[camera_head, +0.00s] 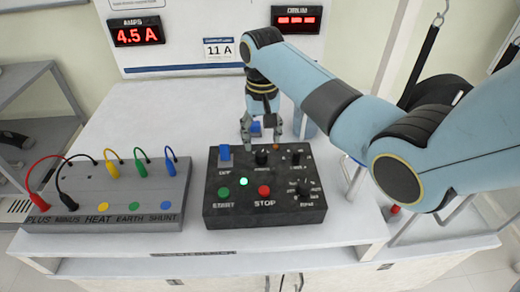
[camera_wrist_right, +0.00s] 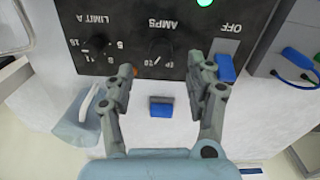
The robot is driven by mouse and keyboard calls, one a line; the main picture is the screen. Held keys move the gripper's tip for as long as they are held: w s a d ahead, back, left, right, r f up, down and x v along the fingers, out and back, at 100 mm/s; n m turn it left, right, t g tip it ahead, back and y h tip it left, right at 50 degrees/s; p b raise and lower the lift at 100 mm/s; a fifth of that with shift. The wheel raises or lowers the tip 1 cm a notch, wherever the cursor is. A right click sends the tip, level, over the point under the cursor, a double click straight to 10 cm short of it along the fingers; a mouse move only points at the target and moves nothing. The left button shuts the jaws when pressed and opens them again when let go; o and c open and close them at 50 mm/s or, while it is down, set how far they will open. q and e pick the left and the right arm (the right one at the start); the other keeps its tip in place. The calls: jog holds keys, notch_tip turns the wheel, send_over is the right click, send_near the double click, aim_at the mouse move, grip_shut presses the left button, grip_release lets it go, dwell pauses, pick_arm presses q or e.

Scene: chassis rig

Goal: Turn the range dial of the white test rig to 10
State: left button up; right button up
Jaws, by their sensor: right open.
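The control box (camera_head: 232,208) is black, not white, and sits on the white bench top. It has a middle dial (camera_head: 262,157), a right dial (camera_head: 295,159) and a lower right dial (camera_head: 304,188). I cannot read which label is the range. In the right wrist view the middle dial (camera_wrist_right: 160,47) is marked AMPS and the other dial (camera_wrist_right: 100,47) is marked LIMIT A. My right gripper (camera_head: 261,140) is open and empty over the back edge of the box, at the middle dial; its fingertips (camera_wrist_right: 160,66) lie either side of that dial, apart from it. My left gripper is out of view.
The box has a blue switch (camera_head: 224,153), a green button (camera_head: 224,192), a lit lamp (camera_head: 244,181) and a red button (camera_head: 264,190). A grey box with coloured leads (camera_head: 105,212) stands left. A small blue block (camera_wrist_right: 161,107) shows between my fingers. A display (camera_head: 137,33) reads 4.5 A.

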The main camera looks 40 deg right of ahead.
aim_at(261, 153)
notch_tip(261, 153, down, 4)
jog(key=shift+w+r, duration=0.1)
jog(key=shift+r, duration=0.1)
jog(key=shift+f, duration=1.05)
jog(key=c, duration=0.6)
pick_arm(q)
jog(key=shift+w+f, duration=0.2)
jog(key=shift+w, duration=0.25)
pick_arm(e)
grip_shut()
